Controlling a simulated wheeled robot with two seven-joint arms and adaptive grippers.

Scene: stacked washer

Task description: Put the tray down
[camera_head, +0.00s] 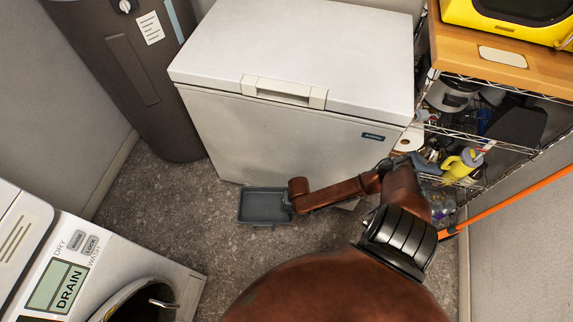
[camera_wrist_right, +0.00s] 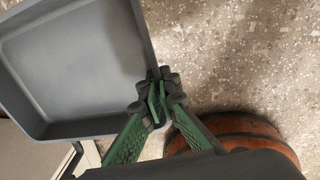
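The tray (camera_head: 264,207) is a shallow grey rectangular pan, in front of the chest freezer in the head view. My right gripper (camera_head: 290,202) is at the tray's right side. In the right wrist view the tray (camera_wrist_right: 75,70) fills the upper left, and the green fingers of the right gripper (camera_wrist_right: 160,92) are closed together at its corner edge, pinching the rim. The tray is empty where I can see it. I cannot tell whether its underside touches the floor. My left gripper is not in view.
A white chest freezer (camera_head: 295,55) stands behind the tray. A wire shelf (camera_head: 480,135) with clutter is at right, with an orange pole (camera_head: 510,203) nearby. A washer (camera_head: 110,270) is at lower left, and a dark cylinder tank (camera_head: 140,80) is at upper left. Speckled floor (camera_head: 165,210) left of the tray is clear.

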